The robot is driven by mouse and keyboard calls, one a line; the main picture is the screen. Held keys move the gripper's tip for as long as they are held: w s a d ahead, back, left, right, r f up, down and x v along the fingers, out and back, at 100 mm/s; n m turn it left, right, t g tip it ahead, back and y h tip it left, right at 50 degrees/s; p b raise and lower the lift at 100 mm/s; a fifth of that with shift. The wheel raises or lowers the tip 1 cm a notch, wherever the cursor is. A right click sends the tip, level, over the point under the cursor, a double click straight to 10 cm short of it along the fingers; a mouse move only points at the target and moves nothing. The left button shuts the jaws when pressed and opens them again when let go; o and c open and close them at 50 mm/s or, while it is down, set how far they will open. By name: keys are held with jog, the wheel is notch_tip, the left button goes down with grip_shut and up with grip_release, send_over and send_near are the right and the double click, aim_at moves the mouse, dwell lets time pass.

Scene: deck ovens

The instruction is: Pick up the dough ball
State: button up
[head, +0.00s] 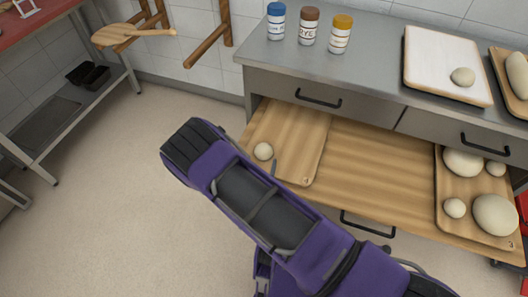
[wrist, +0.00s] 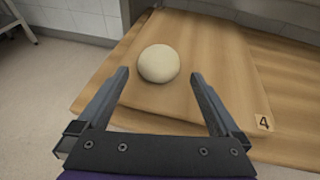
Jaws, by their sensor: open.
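A pale round dough ball (head: 263,151) sits on the wooden board marked 4 (head: 302,135), near its left side. In the wrist view the same dough ball (wrist: 158,60) rests on the board (wrist: 215,60), whose number tag shows at right. My gripper (wrist: 160,76) is open and empty. Its two fingers point toward the ball, which appears centred between and just beyond the fingertips; whether they touch it I cannot tell. In the head view my purple arm hides most of the gripper; a thin dark finger shows just below the ball.
Another board (head: 478,217) at right holds several dough pieces. A white-topped tray (head: 445,52) on the metal counter holds a small dough ball (head: 463,77). Three jars, one labelled RYE (head: 309,27), stand on the counter above the wooden pull-out surface (head: 375,165).

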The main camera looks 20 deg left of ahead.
aim_at(263, 154)
jog(key=b+x, duration=0.1)
jog(key=x, duration=0.7)
jog(key=shift+r, duration=0.1)
jog(key=c, duration=1.2)
